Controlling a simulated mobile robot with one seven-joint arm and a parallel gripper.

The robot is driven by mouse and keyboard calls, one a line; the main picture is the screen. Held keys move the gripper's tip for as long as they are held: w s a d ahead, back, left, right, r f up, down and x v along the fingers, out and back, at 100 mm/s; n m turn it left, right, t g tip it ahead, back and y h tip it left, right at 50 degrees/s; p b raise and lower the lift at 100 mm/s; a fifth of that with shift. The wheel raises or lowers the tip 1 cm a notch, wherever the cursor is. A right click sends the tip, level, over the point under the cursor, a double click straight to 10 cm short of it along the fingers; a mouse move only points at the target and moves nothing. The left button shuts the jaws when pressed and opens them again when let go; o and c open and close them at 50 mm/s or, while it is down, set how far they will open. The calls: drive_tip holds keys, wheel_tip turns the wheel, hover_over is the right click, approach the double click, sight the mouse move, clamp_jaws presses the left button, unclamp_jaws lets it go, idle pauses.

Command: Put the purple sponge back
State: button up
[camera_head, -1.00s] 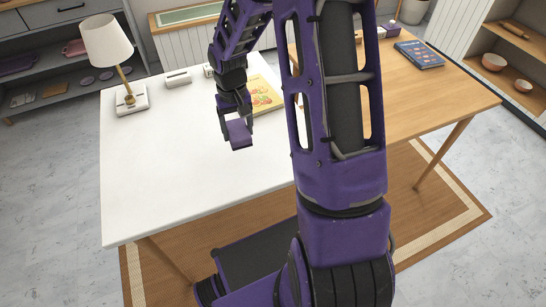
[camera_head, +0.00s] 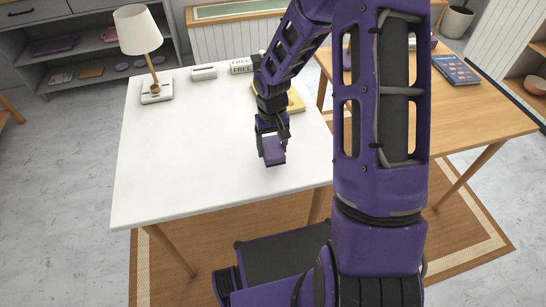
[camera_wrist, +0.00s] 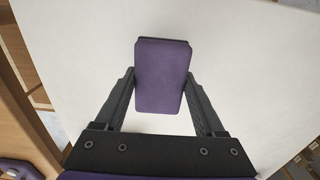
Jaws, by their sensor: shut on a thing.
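The purple sponge (camera_head: 274,152) is a small block held between the fingers of my gripper (camera_head: 271,146), above the white table (camera_head: 185,150) near its right front part. In the wrist view the sponge (camera_wrist: 162,78) sits upright between the two black fingers of the gripper (camera_wrist: 162,90), with the white surface behind it. The fingers touch its two sides. How high the sponge is above the table is hard to tell.
A lamp (camera_head: 142,40) stands at the white table's back left, with a small white block (camera_head: 203,72) and a lettered block (camera_head: 241,66) beside it. A yellow book (camera_head: 295,101) is partly hidden behind my arm. A wooden table (camera_head: 470,105) with a blue book (camera_head: 455,70) adjoins on the right.

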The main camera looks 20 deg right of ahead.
sight(272, 156)
drive_tip(key=shift+f, duration=1.95)
drive_tip(key=shift+b, duration=0.3)
drive_tip(key=shift+f, duration=0.2)
drive_tip(key=o, duration=1.3)
drive_tip(key=shift+r, duration=0.15)
wheel_tip(272, 156, up, 12)
drive_tip(key=shift+r+p, duration=0.1)
drive_tip(key=shift+p, duration=0.85)
